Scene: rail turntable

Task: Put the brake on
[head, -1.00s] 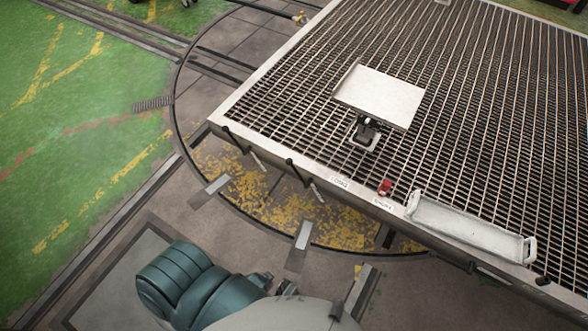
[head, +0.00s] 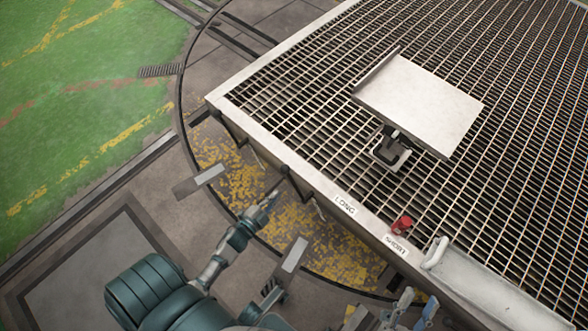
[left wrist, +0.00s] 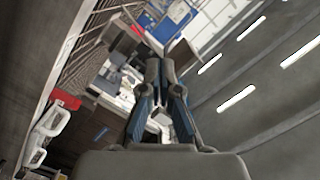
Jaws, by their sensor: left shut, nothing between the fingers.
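The platform (head: 300,172) has a grated deck and a pale metal rim. Two dark levers, a left one (head: 232,128) and a right one (head: 296,180), hang on its near side. Which part is the brake is not marked. My left gripper (head: 270,200) is shut and empty, just left of the right lever; contact cannot be told. Its fingers show in the left wrist view (left wrist: 163,68). My right gripper (head: 412,298) is at the bottom edge, fingers apart.
A tilted metal plate (head: 420,100) stands on a post above the deck. A white handle (head: 435,252) rises beside a metal panel (head: 490,295) at the right rim. Metal tabs (head: 199,181) stand out below the rim. Green floor (head: 80,110) is clear at left.

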